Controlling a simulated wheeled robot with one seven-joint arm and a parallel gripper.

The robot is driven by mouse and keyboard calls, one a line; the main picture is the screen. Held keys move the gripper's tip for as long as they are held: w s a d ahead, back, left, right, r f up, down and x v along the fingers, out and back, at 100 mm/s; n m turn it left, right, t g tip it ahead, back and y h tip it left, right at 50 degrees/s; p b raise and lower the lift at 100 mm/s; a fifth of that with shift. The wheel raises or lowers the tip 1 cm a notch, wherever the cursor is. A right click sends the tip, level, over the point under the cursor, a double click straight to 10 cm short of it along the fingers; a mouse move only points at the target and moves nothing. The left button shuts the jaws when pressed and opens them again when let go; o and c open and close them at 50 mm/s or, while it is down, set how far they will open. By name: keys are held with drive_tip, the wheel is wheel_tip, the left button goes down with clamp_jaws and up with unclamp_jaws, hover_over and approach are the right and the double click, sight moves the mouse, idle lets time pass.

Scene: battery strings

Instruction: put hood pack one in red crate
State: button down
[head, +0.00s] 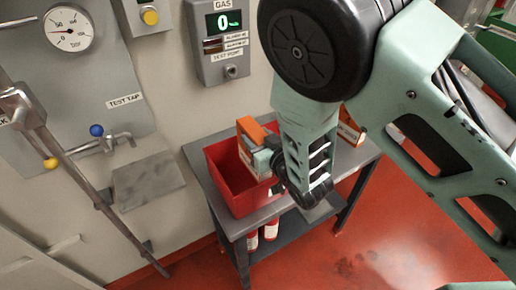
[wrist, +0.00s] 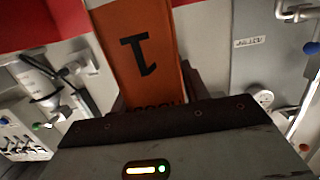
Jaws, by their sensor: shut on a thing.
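My gripper (head: 263,160) is shut on an orange pack (head: 256,131), hood pack one, at the mouth of the red crate. In the wrist view the pack (wrist: 143,50) fills the upper middle, with a dark "1" and part of the word "HOOD" upside down. The red crate (head: 238,203) stands open on a grey table. The pack is above the crate's right part, and its top shows above the rim. My gripper and arm hide the crate's right side, and I cannot tell whether the pack touches the crate.
The grey table (head: 225,219) stands against the wall, with red-and-white cylinders (head: 271,229) on its lower shelf. Another orange-and-white thing (head: 350,131) is partly hidden behind my arm. A gas panel (head: 227,45) and test tap (head: 109,143) are on the wall. The red floor at the front is clear.

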drive_tip(key=shift+f+p, duration=0.65)
drive_tip(key=shift+f, duration=1.65)
drive_tip(key=c, duration=0.7)
unclamp_jaws()
